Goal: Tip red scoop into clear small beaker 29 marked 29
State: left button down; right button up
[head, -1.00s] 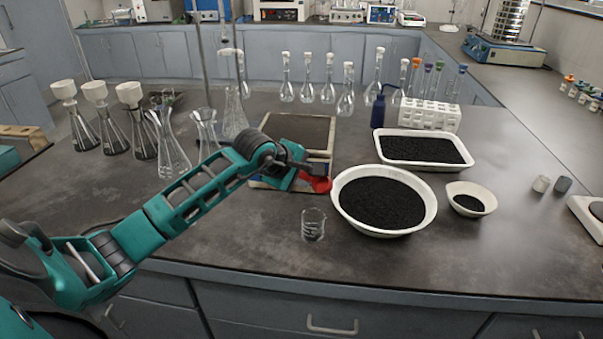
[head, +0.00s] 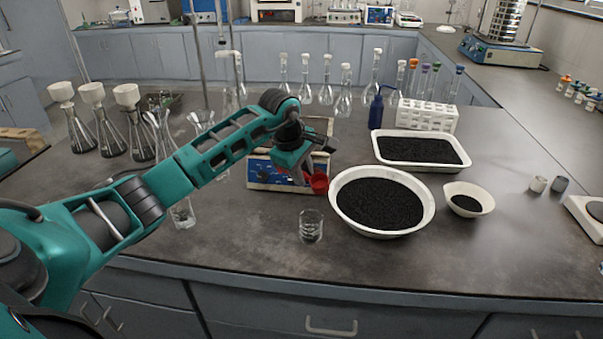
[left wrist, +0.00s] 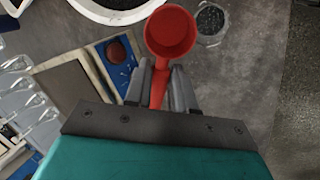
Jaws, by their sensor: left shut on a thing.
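My left gripper (head: 305,172) is shut on the handle of the red scoop (head: 319,183). In the left wrist view the gripper (left wrist: 160,82) holds the red scoop (left wrist: 170,32) with its cup beyond the fingertips. The cup's inside looks red, with no dark grains that I can make out. The clear small beaker (head: 311,226) stands upright on the bench, below and just left of the scoop in the head view. The beaker also shows in the left wrist view (left wrist: 211,20), beside the cup, with dark material visible inside. Its marking is too small to read. My right gripper is not in view.
A round white bowl (head: 332,200) of black granules stands right of the beaker. A white tray (head: 462,166) and a small bowl (head: 484,193) lie beyond. A blue-fronted device (head: 262,172) sits behind the scoop. Flasks (head: 80,135) stand at left. The front bench is clear.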

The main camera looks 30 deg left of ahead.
pick_arm(q)
jog(key=shift+r, duration=0.1)
jog(key=shift+w+d+r+g, duration=0.1)
jog(key=shift+r+g, duration=0.05)
jog(key=shift+g, duration=0.45)
jog(key=shift+w+r+g, duration=0.1)
jog(key=shift+g, duration=0.5)
jog(key=shift+r+g, duration=0.1)
jog(key=shift+g, duration=0.7)
